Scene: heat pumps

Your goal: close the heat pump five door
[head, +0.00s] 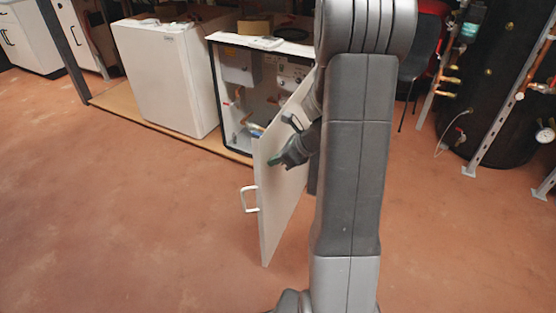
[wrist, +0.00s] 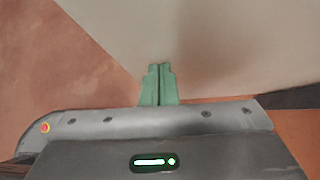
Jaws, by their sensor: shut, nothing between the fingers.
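The open heat pump in the head view is a white cabinet (head: 212,82) with pipes and valves showing inside. Its white door (head: 285,178) stands swung out toward me, with a white handle (head: 250,199) near its free edge. My gripper (head: 272,160) is at the door's face, with its green fingers shut and empty. In the wrist view the closed green fingertips (wrist: 159,68) point at the pale door panel (wrist: 215,40). Whether they touch it I cannot tell. My arm hides the hinge side of the door and part of the cabinet.
A closed white unit (head: 165,80) stands left of the open cabinet on a wooden base (head: 120,104). A black tank (head: 492,85) with pipes and a metal frame stands at the right. The reddish floor (head: 120,220) in front is clear.

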